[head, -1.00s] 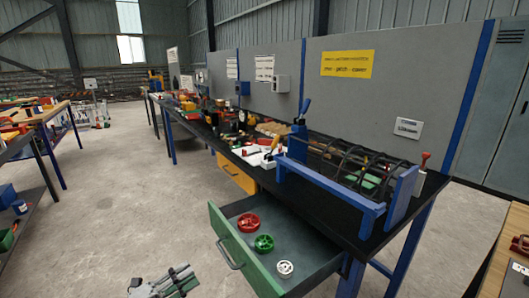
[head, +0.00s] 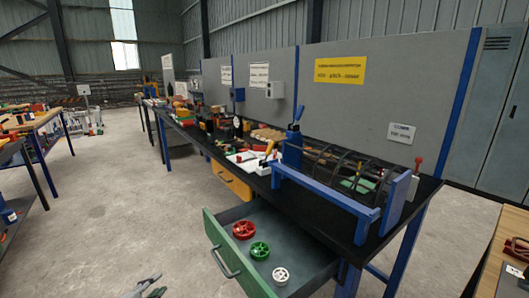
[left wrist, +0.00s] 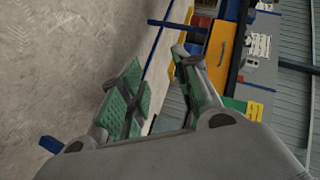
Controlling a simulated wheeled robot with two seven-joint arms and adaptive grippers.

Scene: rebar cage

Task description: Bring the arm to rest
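My left gripper (head: 150,286) shows only in part at the bottom edge of the head view, over the concrete floor and left of the open green drawer. In the left wrist view its two green-padded fingers (left wrist: 158,78) stand apart with nothing between them. My right gripper is in neither view. The rebar cage (head: 335,163) lies in its blue frame (head: 325,192) on the black bench top, well away from the left gripper.
The green drawer (head: 228,252) stands pulled out, holding a red wheel (head: 243,230), a green wheel (head: 260,251) and a white wheel (head: 281,275). A yellow drawer (head: 232,182) is farther back. The floor (head: 120,220) left of the bench is clear.

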